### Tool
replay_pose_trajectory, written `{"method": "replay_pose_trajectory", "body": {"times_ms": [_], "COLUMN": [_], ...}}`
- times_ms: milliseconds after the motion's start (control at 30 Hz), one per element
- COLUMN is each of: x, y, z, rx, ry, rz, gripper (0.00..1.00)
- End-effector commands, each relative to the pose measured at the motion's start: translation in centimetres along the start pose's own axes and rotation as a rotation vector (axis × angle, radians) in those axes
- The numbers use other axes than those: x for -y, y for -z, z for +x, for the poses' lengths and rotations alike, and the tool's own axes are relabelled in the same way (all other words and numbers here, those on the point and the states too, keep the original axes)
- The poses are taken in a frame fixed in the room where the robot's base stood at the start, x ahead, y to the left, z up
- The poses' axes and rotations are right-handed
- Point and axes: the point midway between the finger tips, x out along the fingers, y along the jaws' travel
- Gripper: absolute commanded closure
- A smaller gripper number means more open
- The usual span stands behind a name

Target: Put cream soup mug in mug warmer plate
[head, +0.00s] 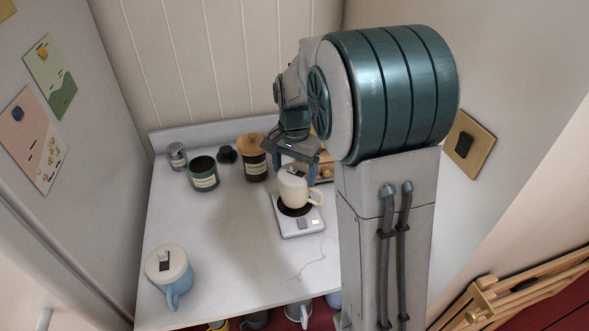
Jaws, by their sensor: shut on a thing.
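The mug warmer plate (289,228) is a white flat unit with a dark disc, lying on the white counter. My gripper (293,168) points down and is shut on the mug at its top. The fingertips are partly hidden by the mug's lid and my wrist.
A blue lidded mug (171,272) stands at the front left of the counter (215,285). A green jar (204,175), a dark jar with wooden lid (252,160) and a small grey tin (177,156) stand at the back. The middle left of the counter is clear.

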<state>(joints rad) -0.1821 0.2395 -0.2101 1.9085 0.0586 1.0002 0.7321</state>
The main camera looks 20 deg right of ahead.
Motion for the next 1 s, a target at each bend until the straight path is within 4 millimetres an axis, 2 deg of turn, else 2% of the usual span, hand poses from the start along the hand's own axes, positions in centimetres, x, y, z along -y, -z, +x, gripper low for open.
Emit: {"method": "replay_pose_trajectory", "body": {"times_ms": [100,467,500,533,567,833,1000], "x": [0.0,0.0,0.0,0.0,0.0,0.0,0.1], "y": [0.0,0.0,0.0,0.0,0.0,0.0,0.1], "z": [0.7,1.1,1.1,1.1,1.1,0.9,-0.5], "rx": [-0.001,-0.002,-0.001,-0.001,-0.001,0.000,-0.003], "ry": [0.001,0.002,0.001,0.001,0.001,0.001,0.004], "rz": [0.000,0.000,0.000,0.000,0.000,0.000,-0.001], "gripper": [0.81,0.81,0.12,0.03,0.01,0.01,0.01]}}
